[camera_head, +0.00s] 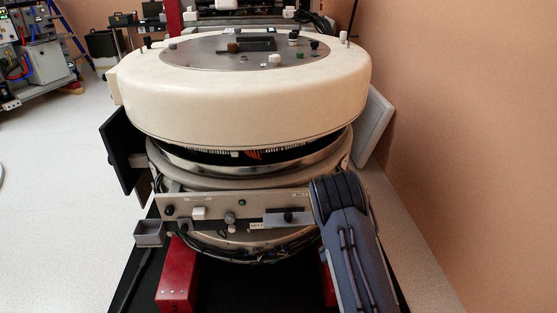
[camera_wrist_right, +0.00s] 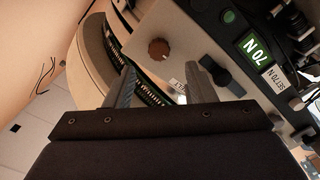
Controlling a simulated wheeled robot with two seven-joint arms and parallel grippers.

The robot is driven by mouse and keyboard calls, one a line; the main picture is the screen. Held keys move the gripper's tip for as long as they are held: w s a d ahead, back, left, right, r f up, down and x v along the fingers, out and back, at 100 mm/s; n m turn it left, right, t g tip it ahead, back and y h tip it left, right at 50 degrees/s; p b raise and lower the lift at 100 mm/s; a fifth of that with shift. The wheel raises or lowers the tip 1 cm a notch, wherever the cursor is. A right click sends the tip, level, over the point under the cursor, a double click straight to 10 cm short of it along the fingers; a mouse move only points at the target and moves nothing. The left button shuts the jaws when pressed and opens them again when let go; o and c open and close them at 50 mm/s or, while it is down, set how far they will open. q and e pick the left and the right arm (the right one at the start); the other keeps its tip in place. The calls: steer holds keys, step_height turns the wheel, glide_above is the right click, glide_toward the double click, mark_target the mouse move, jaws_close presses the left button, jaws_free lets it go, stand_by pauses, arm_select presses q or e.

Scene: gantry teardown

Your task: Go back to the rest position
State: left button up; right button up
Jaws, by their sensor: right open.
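My right arm (camera_head: 345,235) reaches in from the lower right in the head view, in front of the right end of the gantry's front panel (camera_head: 240,207). Its gripper is hidden behind the arm in that view. In the right wrist view my right gripper (camera_wrist_right: 162,80) has its two fingers apart, with nothing held between them. Beyond the fingers are a panel with a brown knob (camera_wrist_right: 158,49), a black knob (camera_wrist_right: 214,70) and a green display reading 70 N (camera_wrist_right: 257,46). My left gripper shows in neither view.
The cream gantry ring (camera_head: 240,105) fills the middle of the head view. A small grey tray (camera_head: 149,234) sticks out at the panel's left, above a red block (camera_head: 178,277). A brown wall (camera_head: 460,130) stands at the right. Floor (camera_head: 50,190) is open at the left.

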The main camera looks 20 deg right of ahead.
steer(key=s+a+r+m+g+y, duration=0.45)
steer(key=s+r+m+g, duration=0.35)
steer(key=r, duration=0.4)
steer(key=s+a+r+g+y, duration=0.2)
steer(key=s+a, duration=0.3)
steer(key=s, duration=0.6)
steer(key=s+a+r+g+y, duration=0.1)
steer(key=s+a+r+g, duration=0.3)
steer(key=s, duration=0.7)
step_height(320, 180, up, 23)
steer(key=a+t+p, duration=0.1)
steer(key=t+p, duration=0.1)
steer(key=p, duration=2.2)
